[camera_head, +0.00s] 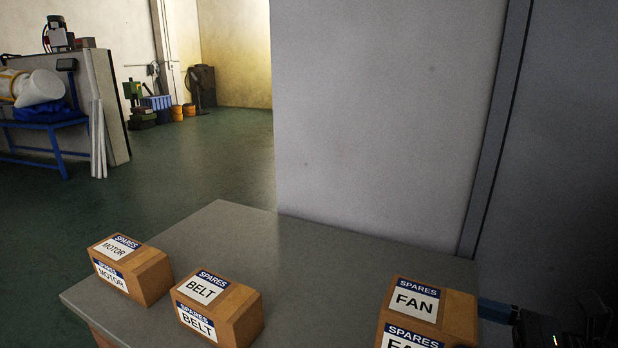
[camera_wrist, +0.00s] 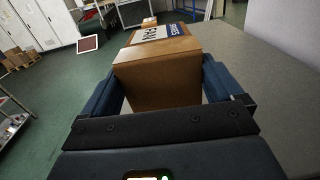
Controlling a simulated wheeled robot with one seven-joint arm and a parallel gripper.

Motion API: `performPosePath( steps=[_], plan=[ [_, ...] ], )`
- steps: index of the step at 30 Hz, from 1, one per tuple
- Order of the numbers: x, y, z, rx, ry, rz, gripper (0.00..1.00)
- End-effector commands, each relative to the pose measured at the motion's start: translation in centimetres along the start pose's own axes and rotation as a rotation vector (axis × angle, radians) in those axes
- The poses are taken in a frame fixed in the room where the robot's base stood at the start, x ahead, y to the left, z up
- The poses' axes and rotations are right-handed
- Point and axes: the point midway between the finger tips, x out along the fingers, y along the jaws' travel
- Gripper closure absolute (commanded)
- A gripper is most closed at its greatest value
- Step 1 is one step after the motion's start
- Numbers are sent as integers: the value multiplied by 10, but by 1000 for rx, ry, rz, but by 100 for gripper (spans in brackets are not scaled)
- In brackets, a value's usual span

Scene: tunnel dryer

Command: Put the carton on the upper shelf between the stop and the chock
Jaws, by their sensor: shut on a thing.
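The FAN carton (camera_head: 456,315) is a brown box with a blue and white SPARES label, at the lower right of the head view. My gripper (camera_head: 497,311) reaches it from the right there. In the wrist view the carton (camera_wrist: 160,82) sits between the two blue fingers of my gripper (camera_wrist: 160,80), which is shut on it. Its underside is out of sight, so I cannot tell whether it rests on the grey table (camera_head: 320,270) or is just above it. The upper shelf, the stop and the chock are not in view.
A MOTOR carton (camera_head: 150,275) and a BELT carton (camera_head: 238,308) stand on the left part of the table. The tabletop between BELT and FAN is clear. A grey wall panel (camera_head: 390,110) rises behind the table. Green floor (camera_head: 210,160) lies open at the left.

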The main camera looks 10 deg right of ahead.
Motion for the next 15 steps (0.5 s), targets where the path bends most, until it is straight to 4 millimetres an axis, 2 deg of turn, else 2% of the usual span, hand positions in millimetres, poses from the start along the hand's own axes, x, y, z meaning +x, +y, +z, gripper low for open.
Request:
performPosePath(
  steps=[6, 15],
  plan=[
    [42, -48, -24, 0, -1, -205, 69],
    [84, -101, -58, -1, -1, -493, 69]
  ],
)
